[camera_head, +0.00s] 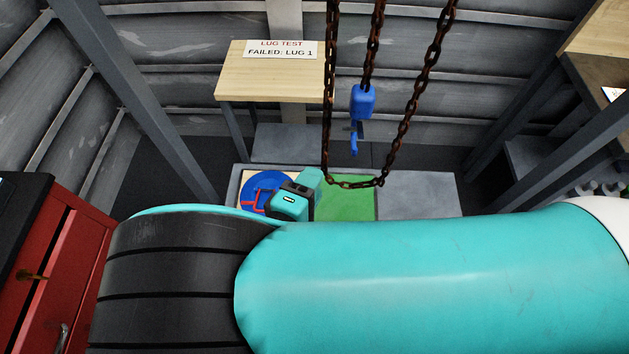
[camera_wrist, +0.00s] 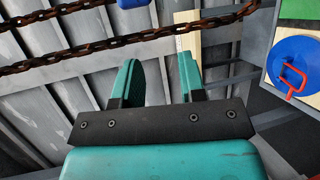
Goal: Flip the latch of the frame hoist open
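The frame hoist shows as rusty chains with a blue hook block (camera_head: 362,103) hanging at the centre of the head view. A blue hook part (camera_head: 353,142) hangs below the block, with a small dark piece beside it. I cannot make out the latch or its position. My gripper (camera_wrist: 160,72) is open and empty in the wrist view, its two teal fingers apart. In the head view my gripper (camera_head: 309,181) is low and left of the hook, apart from it. A blue piece (camera_wrist: 133,3), perhaps the hook block, is cut off at the wrist view's top edge.
A chain loop (camera_head: 355,184) hangs low, close right of my gripper. A blue disc (camera_head: 263,190) with a red handle and a green panel (camera_head: 345,199) lie below. A wooden table (camera_head: 272,86) bears a "LUG TEST FAILED: LUG 1" sign (camera_head: 281,49). A red cabinet (camera_head: 65,270) stands left.

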